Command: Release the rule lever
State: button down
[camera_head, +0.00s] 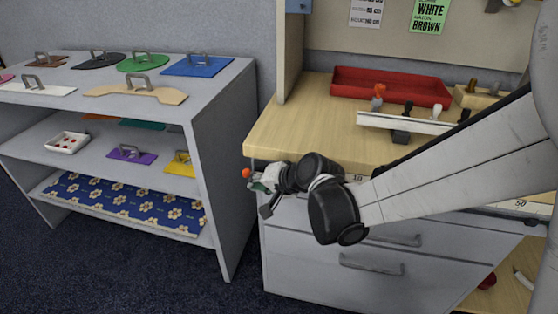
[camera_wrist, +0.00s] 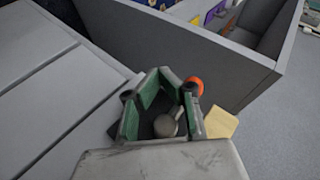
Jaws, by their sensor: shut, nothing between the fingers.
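An orange knob (camera_head: 246,173), which looks like the end of the rule lever, sits at the front left corner of the wooden worktop. It also shows in the wrist view (camera_wrist: 195,86), just right of the fingers. The lever's shaft is mostly hidden by my gripper. A rule strip (camera_head: 520,206) with numbers runs along the worktop's front edge, partly covered by my arm. My gripper (camera_head: 264,190) is at that corner, close beside the knob; contact cannot be told. Its green-padded fingers (camera_wrist: 158,100) are shut and empty. A grey rounded part (camera_wrist: 165,125) shows near them.
Drawers (camera_head: 375,265) lie below. A grey shelf unit (camera_head: 225,150) with handled flat shapes stands left, across a floor gap.

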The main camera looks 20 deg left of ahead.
jog(key=shift+w+r, duration=0.1)
jog(key=shift+w, duration=0.1)
jog(key=s+d+f+b, duration=0.1)
jog(key=s+d+f, duration=0.2)
jog(key=d+f, duration=0.4)
jog(key=d, duration=0.3)
jog(key=shift+d+f, duration=0.2)
